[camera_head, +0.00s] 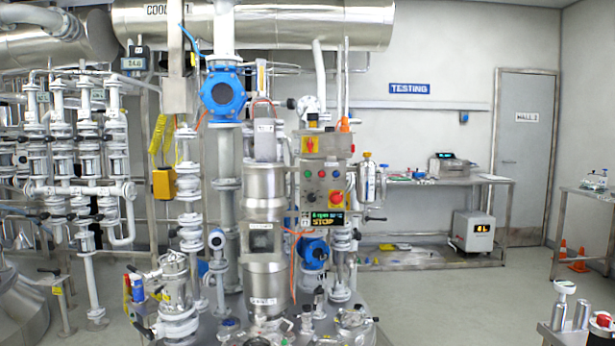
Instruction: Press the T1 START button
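A grey control panel (322,186) hangs on the steel reactor column near the middle of the view. It carries several small coloured buttons and lamps. The labels are too small to read, so I cannot tell which button is T1 START. My gripper is not in view.
The steel reactor vessel (264,190) and pipes stand left of the panel. Flasks and fittings crowd the round platform below it. A bench (440,182) stands by the back wall. A small table (562,338) is at the lower right. Floor between is clear.

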